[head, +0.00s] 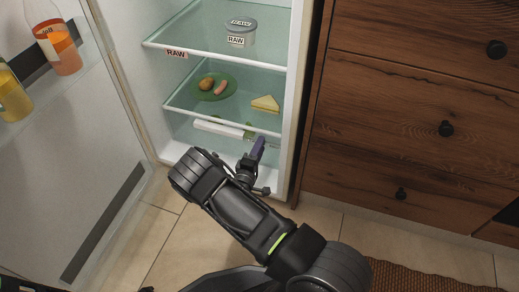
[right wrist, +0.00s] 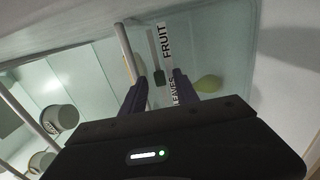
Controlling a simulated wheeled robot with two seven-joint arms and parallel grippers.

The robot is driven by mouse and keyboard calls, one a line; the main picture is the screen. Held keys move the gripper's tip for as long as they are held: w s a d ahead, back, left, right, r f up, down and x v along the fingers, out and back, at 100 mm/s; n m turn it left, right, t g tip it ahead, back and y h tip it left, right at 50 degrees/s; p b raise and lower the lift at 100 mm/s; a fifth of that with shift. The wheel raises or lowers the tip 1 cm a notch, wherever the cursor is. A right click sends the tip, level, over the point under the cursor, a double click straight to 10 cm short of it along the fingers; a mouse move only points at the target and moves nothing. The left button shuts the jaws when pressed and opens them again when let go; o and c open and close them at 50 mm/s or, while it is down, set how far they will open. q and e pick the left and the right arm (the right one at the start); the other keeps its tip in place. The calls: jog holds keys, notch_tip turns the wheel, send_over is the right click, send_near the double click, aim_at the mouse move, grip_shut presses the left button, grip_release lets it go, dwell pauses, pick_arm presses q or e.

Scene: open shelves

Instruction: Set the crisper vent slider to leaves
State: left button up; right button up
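The crisper vent shows in the right wrist view as a slot (right wrist: 153,42) with a dark slider knob (right wrist: 159,77). A FRUIT label (right wrist: 164,42) stands beside the upper part of the slot, and a LEAVES label (right wrist: 173,92) lies lower, partly behind a finger. The knob is at the lower visible end, between the labels. My right gripper (right wrist: 160,78) is open, with its purple fingers on either side of the knob; contact cannot be told. In the head view my right gripper (head: 259,145) reaches the crisper (head: 219,129) at the fridge bottom. My left gripper is not in view.
The fridge door (head: 70,150) stands open at left, holding bottles (head: 63,52). Wooden drawers (head: 410,100) stand close at right.

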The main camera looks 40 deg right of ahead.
grip_shut()
dwell(0.3)
dwell(1.1)
